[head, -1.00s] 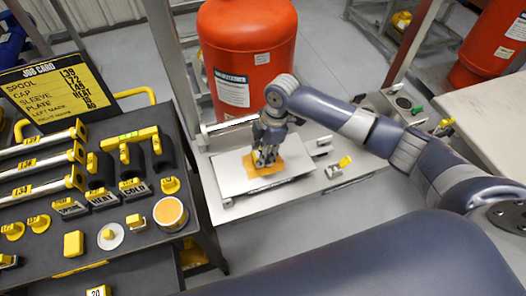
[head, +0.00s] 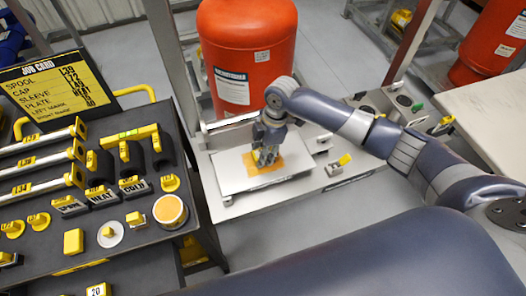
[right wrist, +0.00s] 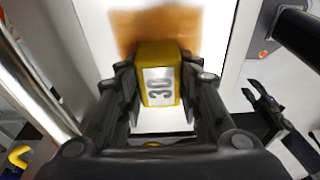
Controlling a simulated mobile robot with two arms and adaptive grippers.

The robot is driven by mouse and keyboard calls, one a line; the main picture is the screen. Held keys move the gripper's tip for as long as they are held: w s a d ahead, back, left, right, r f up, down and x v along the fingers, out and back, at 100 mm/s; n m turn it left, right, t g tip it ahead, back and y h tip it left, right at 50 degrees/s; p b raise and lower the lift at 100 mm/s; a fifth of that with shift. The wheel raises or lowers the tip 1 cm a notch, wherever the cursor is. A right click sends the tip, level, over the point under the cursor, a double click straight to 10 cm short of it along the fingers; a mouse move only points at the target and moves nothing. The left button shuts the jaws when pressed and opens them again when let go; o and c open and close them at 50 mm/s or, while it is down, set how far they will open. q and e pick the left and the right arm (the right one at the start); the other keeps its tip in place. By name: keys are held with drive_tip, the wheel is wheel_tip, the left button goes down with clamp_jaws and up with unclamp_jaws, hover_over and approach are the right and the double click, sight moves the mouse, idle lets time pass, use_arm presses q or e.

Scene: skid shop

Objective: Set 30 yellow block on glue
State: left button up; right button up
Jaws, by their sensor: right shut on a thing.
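My right gripper (head: 265,158) is shut on a yellow block (right wrist: 159,82) with a white "30" label, seen between the two fingers in the right wrist view. In the head view the fingers hide most of the block. The orange-brown glue patch (head: 277,166) lies on a pale plate (head: 232,177), right at the fingertips. In the right wrist view the glue (right wrist: 150,25) shows beyond the block. I cannot tell whether the block touches it. My left gripper is not in view.
A dark cart (head: 150,240) at left carries rollers, yellow-tagged pieces and an orange-topped tin (head: 170,210). A job card board (head: 52,88) stands at its back. A red cylinder (head: 247,50) stands behind the plate. A small yellow-handled clamp (head: 338,165) sits right of the plate.

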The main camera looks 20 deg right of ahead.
drive_tip(key=o, duration=1.1)
drive_tip(key=shift+c, duration=0.2)
drive_tip(key=shift+f, duration=0.1)
drive_tip(key=shift+c, duration=0.7)
wheel_tip(320, 180, up, 8)
drive_tip(key=p, duration=0.8)
